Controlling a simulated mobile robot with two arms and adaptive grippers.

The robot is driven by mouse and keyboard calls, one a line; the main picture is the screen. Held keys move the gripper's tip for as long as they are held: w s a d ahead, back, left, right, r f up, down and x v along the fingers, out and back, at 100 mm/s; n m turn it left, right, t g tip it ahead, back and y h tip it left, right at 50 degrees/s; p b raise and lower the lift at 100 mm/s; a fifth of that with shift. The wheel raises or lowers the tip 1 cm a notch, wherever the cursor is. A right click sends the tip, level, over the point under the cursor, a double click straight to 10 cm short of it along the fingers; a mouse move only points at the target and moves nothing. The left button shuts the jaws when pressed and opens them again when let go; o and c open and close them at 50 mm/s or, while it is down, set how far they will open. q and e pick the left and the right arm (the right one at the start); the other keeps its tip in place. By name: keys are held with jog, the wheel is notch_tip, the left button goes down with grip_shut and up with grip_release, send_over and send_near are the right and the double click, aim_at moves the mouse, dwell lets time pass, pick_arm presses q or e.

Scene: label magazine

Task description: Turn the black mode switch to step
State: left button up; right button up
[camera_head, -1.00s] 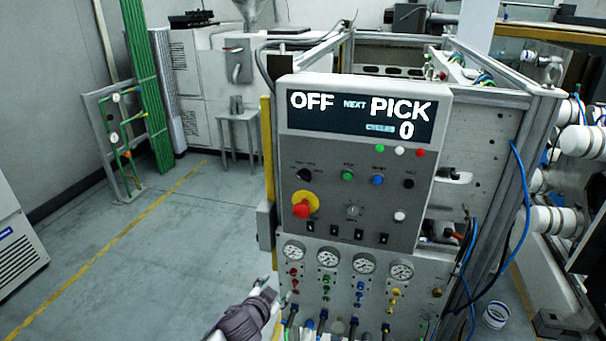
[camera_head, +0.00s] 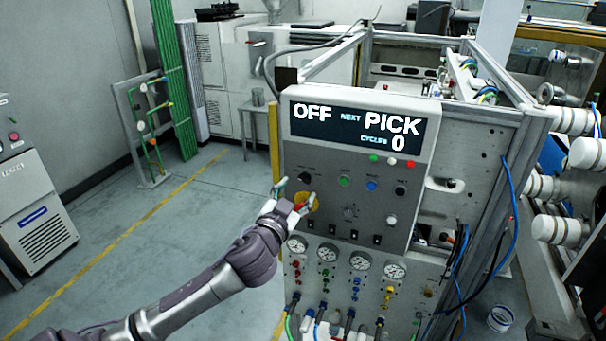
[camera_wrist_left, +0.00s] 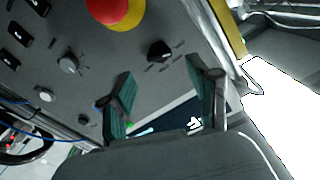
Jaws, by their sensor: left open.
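The black mode switch (camera_head: 304,178) is a small knob at the upper left of the grey control panel (camera_head: 330,215), below the display (camera_head: 350,128), which reads OFF, NEXT PICK, CYCLES 0. In the left wrist view the black knob (camera_wrist_left: 159,51) sits on the panel face with small markings beside it. My left gripper (camera_head: 294,190) is in front of the panel's left edge, partly covering the emergency stop. In the left wrist view its two green-padded fingers (camera_wrist_left: 160,68) are open and empty, with the knob showing just beyond and between their tips. My right gripper is not in view.
The red and yellow emergency stop (camera_wrist_left: 118,10) is close to the mode switch. Coloured buttons, a grey selector (camera_head: 350,212) and black rockers share the panel. Gauges (camera_head: 327,253) and hoses are below. The floor (camera_head: 150,235) to the left is clear.

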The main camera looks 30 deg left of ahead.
aim_at(304, 180)
pick_arm(q)
jog(key=p+x, duration=0.1)
jog(key=x, duration=0.3)
jog(key=shift+w+r, duration=0.1)
jog(key=shift+w+a, duration=0.15)
jog(key=shift+w, duration=0.3)
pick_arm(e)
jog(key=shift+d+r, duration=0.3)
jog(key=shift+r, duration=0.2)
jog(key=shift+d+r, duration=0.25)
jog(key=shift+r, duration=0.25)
pick_arm(q)
jog(key=c, duration=1.2)
jog(key=shift+o, duration=0.2)
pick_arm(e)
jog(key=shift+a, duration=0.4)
